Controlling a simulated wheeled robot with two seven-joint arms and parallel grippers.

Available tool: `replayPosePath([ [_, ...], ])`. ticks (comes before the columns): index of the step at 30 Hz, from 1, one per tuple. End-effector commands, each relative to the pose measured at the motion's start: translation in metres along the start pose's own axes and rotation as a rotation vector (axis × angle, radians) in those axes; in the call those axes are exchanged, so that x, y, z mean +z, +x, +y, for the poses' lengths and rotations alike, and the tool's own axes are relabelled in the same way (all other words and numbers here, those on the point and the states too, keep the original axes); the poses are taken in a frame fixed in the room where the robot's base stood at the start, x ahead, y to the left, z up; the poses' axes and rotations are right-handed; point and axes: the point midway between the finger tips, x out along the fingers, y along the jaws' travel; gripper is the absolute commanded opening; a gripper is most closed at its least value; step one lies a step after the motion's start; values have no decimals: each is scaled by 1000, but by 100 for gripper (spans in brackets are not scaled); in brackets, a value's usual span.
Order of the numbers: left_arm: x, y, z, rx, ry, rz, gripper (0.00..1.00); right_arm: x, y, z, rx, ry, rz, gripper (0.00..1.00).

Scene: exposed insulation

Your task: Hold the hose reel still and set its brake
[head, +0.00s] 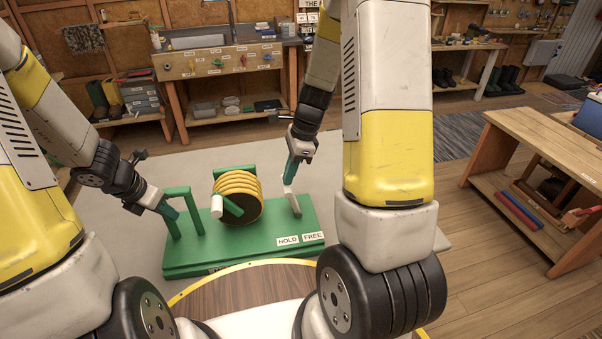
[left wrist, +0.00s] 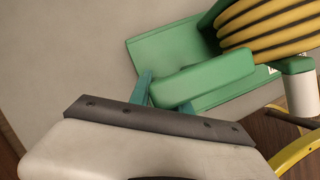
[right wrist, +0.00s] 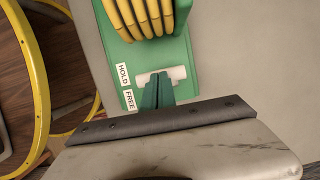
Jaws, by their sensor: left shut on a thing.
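The hose reel (head: 238,196), wound with yellow hose, stands on a green base (head: 240,250). A green handle frame (head: 183,192) rises at the base's left end. My left gripper (head: 170,212) is shut on this frame; its bar lies between the fingers in the left wrist view (left wrist: 168,100). A white lever (head: 292,202) is at the base's right end, behind the HOLD (head: 288,241) and FREE (head: 313,236) labels. My right gripper (right wrist: 158,90) has its fingers together, with tips at the white lever (right wrist: 176,73). I cannot tell whether they touch, or which label the lever marks.
A white crank grip (head: 216,206) sticks out at the reel's front.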

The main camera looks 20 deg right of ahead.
Motion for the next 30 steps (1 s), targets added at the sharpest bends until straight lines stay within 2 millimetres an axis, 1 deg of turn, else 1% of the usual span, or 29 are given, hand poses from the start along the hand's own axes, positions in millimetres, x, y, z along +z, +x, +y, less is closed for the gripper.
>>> replayPosePath([
  [1,-2,2,-4,-10,0,5,0,7,3,1,4,-7,18,0],
  [12,-2,2,-4,-10,0,5,0,28,17,0,0,1,25,0],
  [21,-2,2,-5,-10,2,4,0,36,23,1,1,0,22,0],
  [30,0,2,-6,-12,6,1,0,38,24,2,6,-2,21,0],
])
